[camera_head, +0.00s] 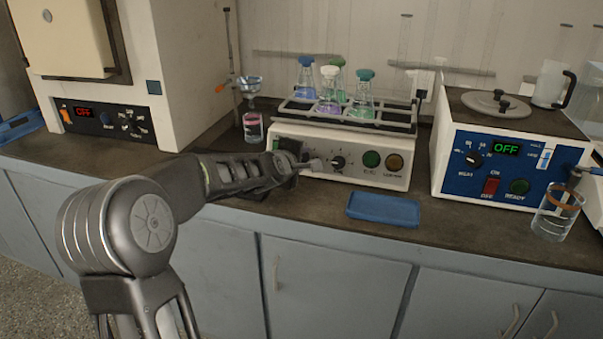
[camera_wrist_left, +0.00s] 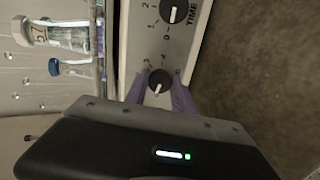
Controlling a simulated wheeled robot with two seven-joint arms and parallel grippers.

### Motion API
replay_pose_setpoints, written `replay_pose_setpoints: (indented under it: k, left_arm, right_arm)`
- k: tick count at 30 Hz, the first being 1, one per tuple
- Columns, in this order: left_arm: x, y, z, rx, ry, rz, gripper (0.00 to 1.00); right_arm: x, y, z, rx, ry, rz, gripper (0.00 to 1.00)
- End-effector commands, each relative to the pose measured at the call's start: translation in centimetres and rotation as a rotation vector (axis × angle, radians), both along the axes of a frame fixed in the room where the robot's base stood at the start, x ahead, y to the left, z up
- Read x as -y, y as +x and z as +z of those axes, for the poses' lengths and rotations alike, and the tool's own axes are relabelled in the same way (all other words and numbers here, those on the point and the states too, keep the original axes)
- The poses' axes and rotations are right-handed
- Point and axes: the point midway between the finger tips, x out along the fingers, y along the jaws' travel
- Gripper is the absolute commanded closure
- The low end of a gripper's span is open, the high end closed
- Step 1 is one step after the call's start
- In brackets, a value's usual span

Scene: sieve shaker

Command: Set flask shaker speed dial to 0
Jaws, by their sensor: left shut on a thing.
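The flask shaker (camera_head: 300,137) is a cream box with a dark rack of flasks on top. My left gripper (camera_head: 312,165) reaches its front panel from the left. In the left wrist view the black speed dial (camera_wrist_left: 160,82) sits between the two purplish fingers of my left gripper (camera_wrist_left: 161,90), which are shut on it. Its white pointer mark is visible, but I cannot tell exactly which number it meets. The time dial (camera_wrist_left: 173,10) is beside it and also shows in the head view (camera_head: 338,162). The gripper hides the speed dial in the head view. My right gripper is out of view.
A blue tray (camera_head: 383,209) lies on the bench before the shaker. A water bath (camera_head: 505,150) with an OFF display and a glass beaker (camera_head: 556,213) stand at right. A large white device (camera_head: 140,65) stands at left. A small pink-liquid vessel (camera_head: 252,127) is near the shaker's left side.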

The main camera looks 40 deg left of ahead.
Motion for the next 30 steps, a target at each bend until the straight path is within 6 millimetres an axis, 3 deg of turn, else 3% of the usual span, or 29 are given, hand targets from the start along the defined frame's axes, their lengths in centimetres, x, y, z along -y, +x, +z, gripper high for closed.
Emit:
replay_pose_setpoints:
  k: [1,9,27,28,30]
  left_arm:
    - [0.0,0.0,-0.5,0.013,-0.031,0.013,1.00]
    - [0.0,0.0,-0.2,0.056,-0.165,0.063,1.00]
    - [-0.1,0.0,-0.1,0.071,-0.209,0.083,1.00]
    - [-0.1,-0.1,-0.1,0.071,-0.209,0.083,0.67]
    - [-0.1,0.0,-0.1,0.071,-0.209,0.083,0.61]
  right_arm:
    - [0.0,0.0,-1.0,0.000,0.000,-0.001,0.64]
    - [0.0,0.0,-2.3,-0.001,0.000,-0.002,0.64]
    - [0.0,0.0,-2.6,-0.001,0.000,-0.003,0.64]
    - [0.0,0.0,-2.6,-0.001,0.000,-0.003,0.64]
    - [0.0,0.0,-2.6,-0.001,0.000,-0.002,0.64]
